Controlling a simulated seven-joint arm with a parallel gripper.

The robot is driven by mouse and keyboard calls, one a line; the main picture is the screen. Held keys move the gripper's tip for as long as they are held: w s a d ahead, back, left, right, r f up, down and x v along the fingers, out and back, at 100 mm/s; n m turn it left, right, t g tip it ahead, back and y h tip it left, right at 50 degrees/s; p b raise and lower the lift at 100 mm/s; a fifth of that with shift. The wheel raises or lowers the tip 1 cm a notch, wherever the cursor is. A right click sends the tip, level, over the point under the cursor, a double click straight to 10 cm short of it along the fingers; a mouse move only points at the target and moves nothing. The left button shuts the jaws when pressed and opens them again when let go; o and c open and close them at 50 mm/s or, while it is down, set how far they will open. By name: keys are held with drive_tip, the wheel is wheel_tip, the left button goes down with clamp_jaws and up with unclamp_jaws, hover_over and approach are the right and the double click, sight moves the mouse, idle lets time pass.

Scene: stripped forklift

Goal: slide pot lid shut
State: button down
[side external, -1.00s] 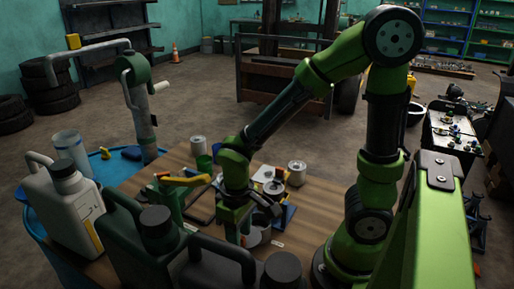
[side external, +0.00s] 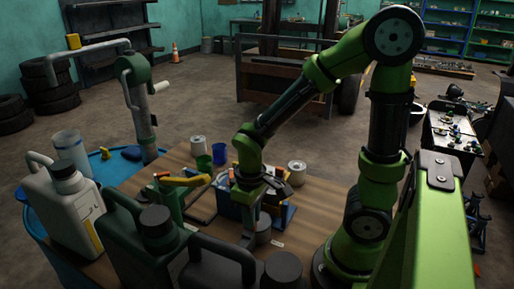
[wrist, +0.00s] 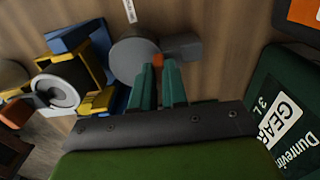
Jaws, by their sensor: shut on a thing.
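The pot is a grey round thing with its lid on top (wrist: 132,60), seen from above in the wrist view. A grey handle (wrist: 184,46) sticks out to its right. The pot (side external: 264,230) stands on the wooden table in the side view, partly behind my gripper. My gripper (wrist: 159,70) has its teal fingers at the pot's right edge, shut on a small orange knob (wrist: 158,60). I cannot tell how far the lid covers the pot.
A blue bin with yellow and orange parts (wrist: 75,65) sits left of the pot in the wrist view. A dark green jug (wrist: 290,110) stands at the right. Green cup (side external: 204,163), blue cup (side external: 219,154) and white tins (side external: 297,172) stand further back. Jugs (side external: 70,215) crowd the front.

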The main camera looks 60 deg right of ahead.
drive_tip(key=shift+d, duration=0.3)
drive_tip(key=c, duration=1.1)
unclamp_jaws()
drive_tip(key=shift+c, duration=0.2)
drive_tip(key=shift+r, duration=0.1)
wheel_tip(320, 180, up, 17)
